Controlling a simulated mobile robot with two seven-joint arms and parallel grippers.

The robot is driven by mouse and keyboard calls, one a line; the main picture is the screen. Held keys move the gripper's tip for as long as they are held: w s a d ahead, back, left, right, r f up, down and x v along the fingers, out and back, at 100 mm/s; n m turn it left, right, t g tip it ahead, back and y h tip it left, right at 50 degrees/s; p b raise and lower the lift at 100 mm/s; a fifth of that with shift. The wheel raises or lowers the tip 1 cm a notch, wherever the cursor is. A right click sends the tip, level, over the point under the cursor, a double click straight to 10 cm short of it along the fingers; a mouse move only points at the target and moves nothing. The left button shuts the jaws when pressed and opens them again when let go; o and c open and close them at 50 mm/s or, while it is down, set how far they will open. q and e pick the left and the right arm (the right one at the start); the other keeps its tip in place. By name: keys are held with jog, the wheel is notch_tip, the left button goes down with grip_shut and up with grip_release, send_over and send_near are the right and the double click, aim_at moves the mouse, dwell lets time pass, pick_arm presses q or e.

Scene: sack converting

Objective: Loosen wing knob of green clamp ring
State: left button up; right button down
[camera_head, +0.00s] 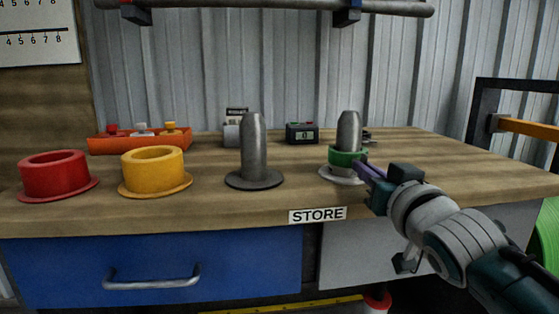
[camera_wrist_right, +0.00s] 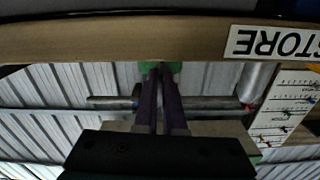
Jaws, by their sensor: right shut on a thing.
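The green clamp ring (camera_head: 342,157) sits around the lower part of the right grey post (camera_head: 348,129), above a pale round base. My right gripper (camera_head: 363,170) reaches in from the right, its purple fingers at the ring's front right side. The wing knob is hidden at the fingertips. In the right wrist view the fingers (camera_wrist_right: 160,75) are close together, with a bit of green (camera_wrist_right: 175,67) showing by their tips. My left gripper is in neither view.
A second grey post (camera_head: 253,149), a yellow flanged collar (camera_head: 154,172) and a red one (camera_head: 58,175) stand left along the bench. A STORE label (camera_head: 317,215) marks the front edge.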

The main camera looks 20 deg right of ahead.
jog(key=n, duration=0.6)
jog(key=shift+n+p, duration=0.3)
jog(key=shift+p, duration=0.1)
jog(key=n, duration=0.3)
jog(key=shift+n, duration=0.3)
jog(key=n, duration=0.3)
jog(key=shift+n, duration=0.3)
jog(key=n, duration=0.3)
jog(key=shift+n+b, duration=0.3)
jog(key=shift+b, duration=0.05)
jog(key=n, duration=0.3)
jog(key=shift+n, duration=0.3)
jog(key=n, duration=0.3)
jog(key=shift+n, duration=2)
